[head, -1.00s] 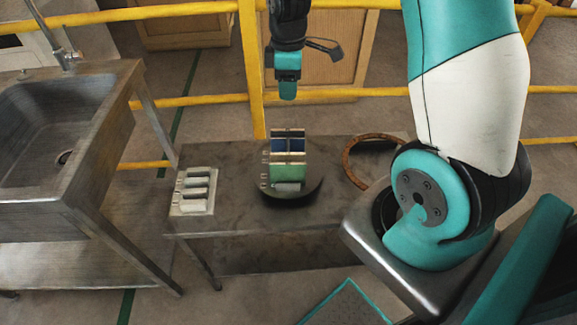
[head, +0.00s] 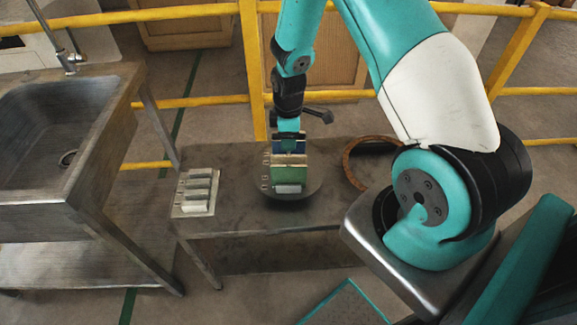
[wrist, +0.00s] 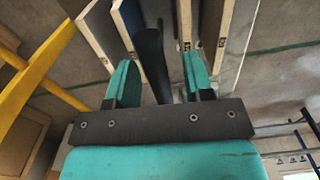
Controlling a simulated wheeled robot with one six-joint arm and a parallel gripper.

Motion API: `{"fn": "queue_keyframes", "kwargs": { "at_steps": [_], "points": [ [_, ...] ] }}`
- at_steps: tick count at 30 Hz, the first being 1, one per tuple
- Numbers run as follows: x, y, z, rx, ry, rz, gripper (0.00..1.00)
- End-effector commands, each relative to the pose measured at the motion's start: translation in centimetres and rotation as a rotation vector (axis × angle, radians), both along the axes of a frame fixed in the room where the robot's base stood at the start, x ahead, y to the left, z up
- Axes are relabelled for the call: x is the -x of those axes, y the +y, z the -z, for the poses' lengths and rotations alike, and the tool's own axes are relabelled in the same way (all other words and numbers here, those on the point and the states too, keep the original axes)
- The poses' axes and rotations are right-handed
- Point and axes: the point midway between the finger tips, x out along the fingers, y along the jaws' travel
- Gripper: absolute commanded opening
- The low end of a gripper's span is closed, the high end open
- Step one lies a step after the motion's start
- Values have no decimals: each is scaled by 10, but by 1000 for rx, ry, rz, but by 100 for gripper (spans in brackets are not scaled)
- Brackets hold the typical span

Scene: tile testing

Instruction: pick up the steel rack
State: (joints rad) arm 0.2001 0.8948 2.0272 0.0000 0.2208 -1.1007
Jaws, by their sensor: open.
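A small rack of upright tiles (head: 289,174), with green, cream and dark blue faces, stands on a round dark plate (head: 311,190) on the metal table. I take it for the steel rack; its frame is mostly hidden by the tiles. My gripper (head: 289,137) points down right above its back part. In the wrist view my open gripper (wrist: 157,75) has a dark upright bar (wrist: 150,55) between its two teal fingers, with tile edges (wrist: 212,35) on both sides. I cannot tell whether the fingers touch anything.
A pale slotted holder (head: 197,192) with several light blocks stands left on the table (head: 235,222). A brown ring (head: 352,166) lies to the right. A steel sink (head: 60,130) stands at far left, and a yellow railing (head: 215,101) runs behind the table.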

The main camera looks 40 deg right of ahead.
Motion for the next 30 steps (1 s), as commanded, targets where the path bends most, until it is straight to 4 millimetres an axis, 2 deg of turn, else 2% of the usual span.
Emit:
{"fn": "queue_keyframes", "kwargs": {
  "at_steps": [4, 12, 18, 30],
  "points": [
    [0, 0, 17, -1, 1, 0, 47],
    [0, 0, 21, 0, -1, 0, 47],
    [0, 0, 21, 0, 0, 0, 1],
    [-1, 0, 20, 0, -2, 0, 0]
  ]
}}
